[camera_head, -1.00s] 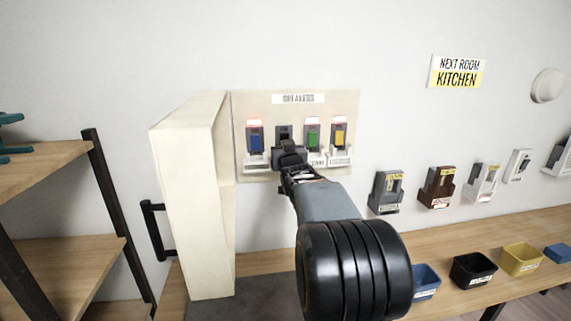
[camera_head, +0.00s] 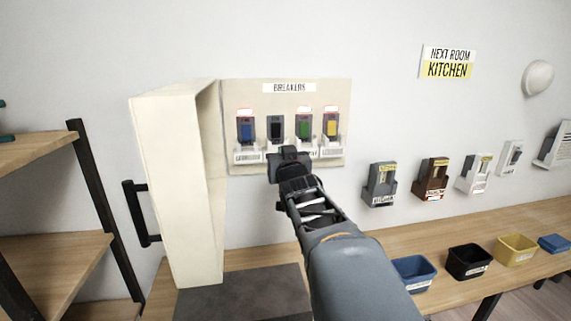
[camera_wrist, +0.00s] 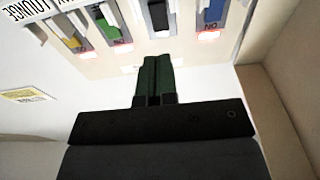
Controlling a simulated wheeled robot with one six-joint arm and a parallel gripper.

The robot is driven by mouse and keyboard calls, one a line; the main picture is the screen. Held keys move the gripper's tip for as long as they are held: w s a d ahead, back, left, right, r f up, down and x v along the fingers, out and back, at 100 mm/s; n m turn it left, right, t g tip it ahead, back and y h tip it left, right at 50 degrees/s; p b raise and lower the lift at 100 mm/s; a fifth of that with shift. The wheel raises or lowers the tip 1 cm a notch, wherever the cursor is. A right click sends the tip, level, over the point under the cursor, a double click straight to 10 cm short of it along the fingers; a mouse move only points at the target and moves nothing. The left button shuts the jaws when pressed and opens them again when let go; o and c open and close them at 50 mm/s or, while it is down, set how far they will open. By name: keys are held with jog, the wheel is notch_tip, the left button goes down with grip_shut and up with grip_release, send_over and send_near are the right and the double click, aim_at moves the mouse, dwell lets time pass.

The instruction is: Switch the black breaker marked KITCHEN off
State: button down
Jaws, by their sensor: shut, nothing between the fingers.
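The breaker panel (camera_head: 290,168) is on the wall with blue, black, green and yellow breakers in a row. The black breaker (camera_head: 275,128) is second from the left; its label is partly hidden and I cannot read it. In the head view red light shows above the other breakers but not above the black one. In the wrist view the black breaker (camera_wrist: 159,16) has a small pinkish spot by it. My gripper (camera_head: 288,153) is shut and empty, just below and apart from the black breaker. Its fingers also show in the wrist view (camera_wrist: 154,75).
The open panel door (camera_head: 175,190) stands at the left with a black handle. The green breaker (camera_head: 304,127) and blue breaker (camera_head: 246,130) flank the black one. Several wall switches hang at the right above a wooden bench (camera_head: 400,240) with bins (camera_head: 468,262).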

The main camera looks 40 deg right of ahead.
jog(key=shift+v, duration=1.05)
jog(key=shift+s+f, duration=0.1)
